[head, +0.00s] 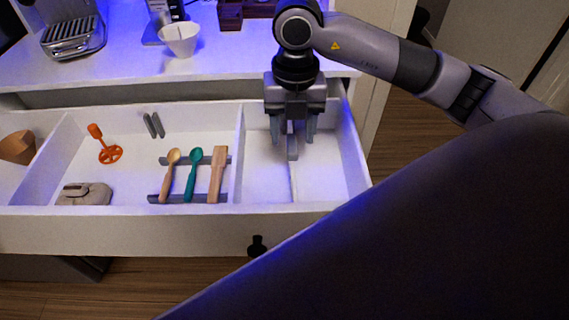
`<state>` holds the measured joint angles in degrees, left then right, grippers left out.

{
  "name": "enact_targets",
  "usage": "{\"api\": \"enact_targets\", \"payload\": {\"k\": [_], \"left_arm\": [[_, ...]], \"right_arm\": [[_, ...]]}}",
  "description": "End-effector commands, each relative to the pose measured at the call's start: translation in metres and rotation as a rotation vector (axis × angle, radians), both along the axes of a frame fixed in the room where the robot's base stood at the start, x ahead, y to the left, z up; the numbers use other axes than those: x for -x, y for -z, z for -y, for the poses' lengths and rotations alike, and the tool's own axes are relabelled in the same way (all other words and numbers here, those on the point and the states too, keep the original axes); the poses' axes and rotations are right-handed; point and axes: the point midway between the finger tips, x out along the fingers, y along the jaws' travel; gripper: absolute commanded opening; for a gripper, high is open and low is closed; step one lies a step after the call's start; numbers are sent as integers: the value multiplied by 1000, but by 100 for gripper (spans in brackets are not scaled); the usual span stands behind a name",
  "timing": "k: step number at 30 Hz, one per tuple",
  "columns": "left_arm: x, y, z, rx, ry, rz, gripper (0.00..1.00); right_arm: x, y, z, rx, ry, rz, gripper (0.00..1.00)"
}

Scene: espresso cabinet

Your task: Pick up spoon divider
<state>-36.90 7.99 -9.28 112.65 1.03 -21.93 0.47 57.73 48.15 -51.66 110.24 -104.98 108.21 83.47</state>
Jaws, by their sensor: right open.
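An open white drawer (190,221) spans the view. In its middle section, a wooden spoon (172,158), a teal spoon (193,160) and a wooden spatula (218,165) lie across two grey slotted bars (155,198). My right gripper (293,138) points down into the right section, fingers apart. A small grey upright piece (292,150) shows between its fingers, at the far end of a thin white partition (293,186). I cannot tell whether the fingers touch it, or which piece is the spoon divider. My left gripper is out of view.
The drawer also holds an orange masher (109,153), two grey sticks (154,125), a beige lump (85,194) and a brown cup (17,147). A white cup (180,39) and an espresso machine (73,35) stand on the counter (115,66) behind.

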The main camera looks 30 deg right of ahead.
Motion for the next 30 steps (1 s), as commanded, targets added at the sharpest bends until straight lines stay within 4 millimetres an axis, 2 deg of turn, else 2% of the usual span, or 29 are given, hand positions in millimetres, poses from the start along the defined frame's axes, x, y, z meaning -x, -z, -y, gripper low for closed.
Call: {"api": "enact_targets", "payload": {"k": [1, 3, 11, 20, 29, 30], "left_arm": [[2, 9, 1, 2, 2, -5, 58], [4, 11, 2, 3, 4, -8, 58], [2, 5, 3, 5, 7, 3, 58], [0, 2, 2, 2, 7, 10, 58], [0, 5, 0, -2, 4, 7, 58], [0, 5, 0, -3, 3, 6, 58]], "right_arm": [[-1, 7, 2, 10, 6, 5, 53], [-1, 8, 4, 18, 11, 5, 53], [-2, 31, 5, 22, 14, 4, 53], [-4, 73, 4, 19, 12, 4, 53], [-4, 78, 4, 19, 11, 7, 53], [-4, 78, 4, 19, 11, 7, 40]]}}
